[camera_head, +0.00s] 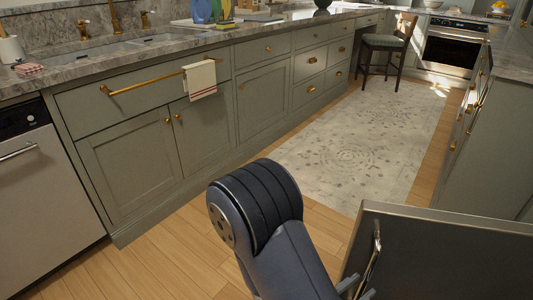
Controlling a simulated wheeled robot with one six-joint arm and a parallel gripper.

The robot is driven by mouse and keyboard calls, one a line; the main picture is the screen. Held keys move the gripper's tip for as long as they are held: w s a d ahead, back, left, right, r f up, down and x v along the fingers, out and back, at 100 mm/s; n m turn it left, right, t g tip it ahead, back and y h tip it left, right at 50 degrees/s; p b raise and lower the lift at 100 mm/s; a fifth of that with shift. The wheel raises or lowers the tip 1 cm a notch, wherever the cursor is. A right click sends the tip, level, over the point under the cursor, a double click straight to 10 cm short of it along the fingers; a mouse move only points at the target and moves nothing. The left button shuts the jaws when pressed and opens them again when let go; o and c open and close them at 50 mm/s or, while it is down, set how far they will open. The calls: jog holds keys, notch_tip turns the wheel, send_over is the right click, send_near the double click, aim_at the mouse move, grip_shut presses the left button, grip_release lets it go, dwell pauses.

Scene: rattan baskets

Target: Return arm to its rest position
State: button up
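My arm (255,215) shows at the lower middle, a blue-grey link with a black ribbed joint bent over the wood floor. Small grey pieces at the bottom edge, by the handle of a dark panel, look like part of my gripper (357,288). Most of the gripper is cut off or hidden, so I cannot tell whether it is open or shut or touches the handle. No held object shows. No rattan basket shows in this view.
The dark panel (440,255), like an open appliance door, stands at lower right with a metal handle (374,258). Green-grey cabinets (130,165) and a dishwasher (45,205) line the left. A rug (350,150), stool (388,45) and oven (452,50) lie beyond.

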jog(key=shift+x, duration=1)
